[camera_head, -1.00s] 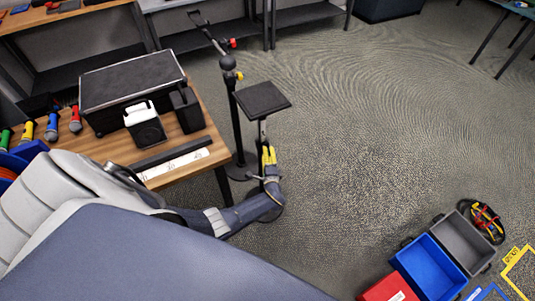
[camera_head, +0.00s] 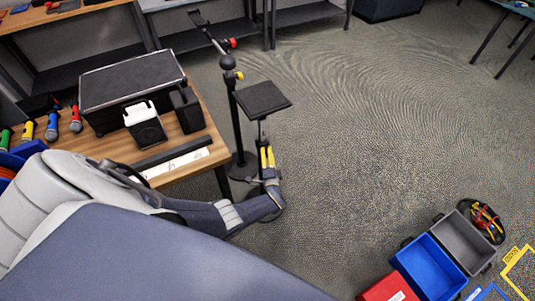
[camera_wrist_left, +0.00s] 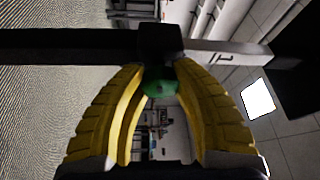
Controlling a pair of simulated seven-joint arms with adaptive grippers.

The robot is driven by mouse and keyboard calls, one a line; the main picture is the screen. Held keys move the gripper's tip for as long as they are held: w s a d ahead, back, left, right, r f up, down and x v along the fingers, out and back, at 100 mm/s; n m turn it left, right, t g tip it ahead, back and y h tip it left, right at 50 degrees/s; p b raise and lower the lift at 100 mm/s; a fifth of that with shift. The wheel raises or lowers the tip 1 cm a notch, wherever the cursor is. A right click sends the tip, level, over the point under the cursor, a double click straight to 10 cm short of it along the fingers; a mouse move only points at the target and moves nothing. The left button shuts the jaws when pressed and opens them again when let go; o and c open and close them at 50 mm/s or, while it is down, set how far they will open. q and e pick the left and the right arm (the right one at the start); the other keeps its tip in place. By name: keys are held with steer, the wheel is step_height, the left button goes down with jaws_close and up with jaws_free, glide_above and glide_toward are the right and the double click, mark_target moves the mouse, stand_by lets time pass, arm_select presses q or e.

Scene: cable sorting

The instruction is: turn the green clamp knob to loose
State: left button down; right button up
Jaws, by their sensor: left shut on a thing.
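The green clamp knob (camera_wrist_left: 158,80) sits on a black clamp block (camera_wrist_left: 160,42) on a dark bar in the left wrist view. My left gripper (camera_wrist_left: 160,72) has its yellow fingers closed on the knob from both sides. In the head view the left gripper (camera_head: 267,157) points up just below the black square platform (camera_head: 262,99) of a stand. The knob itself cannot be made out in the head view. The knob's setting cannot be read. My right gripper is in neither view.
A wooden table (camera_head: 186,150) with a black case (camera_head: 131,87), speakers and microphones stands left of the stand. A black microphone stand (camera_head: 235,110) rises close behind. Grey, blue (camera_head: 428,268) and red bins lie on the floor at lower right. The middle floor is open.

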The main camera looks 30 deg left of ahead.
arm_select(q)
steer(key=shift+a, duration=0.2)
steer(key=c, duration=0.9)
jaws_free()
steer(key=shift+d, duration=0.1)
steer(key=v, duration=1.2)
